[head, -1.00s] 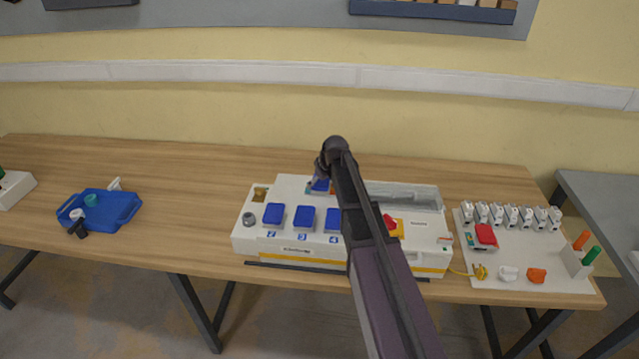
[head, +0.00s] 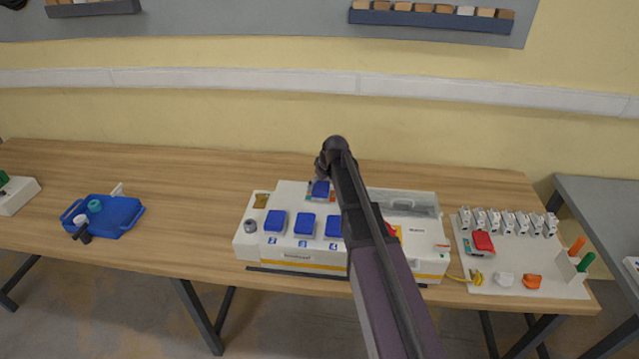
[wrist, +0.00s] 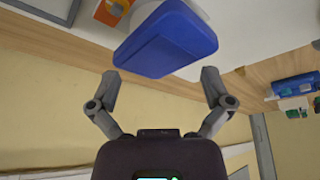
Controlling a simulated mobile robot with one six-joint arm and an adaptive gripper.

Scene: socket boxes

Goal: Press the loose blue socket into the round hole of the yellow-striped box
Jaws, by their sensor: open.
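The white yellow-striped box (head: 300,267) stands at the table's front, with a row of blue-lidded sockets along its front top. A blue socket (head: 320,188) stands apart at the back of the box top, beneath my gripper (head: 322,172). In the wrist view a blue lid (wrist: 165,42) with a white body behind it lies just beyond my open fingertips (wrist: 161,78). The fingers are spread wide and nothing is between them. I cannot make out the round hole or tell whether this socket is seated in it.
A clear-lidded compartment (head: 412,200) is at the box's back right. A white board (head: 540,288) with several grey plugs and a red socket (head: 483,241) lies to the right. A blue tray (head: 120,214) is at the left. The table between tray and box is clear.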

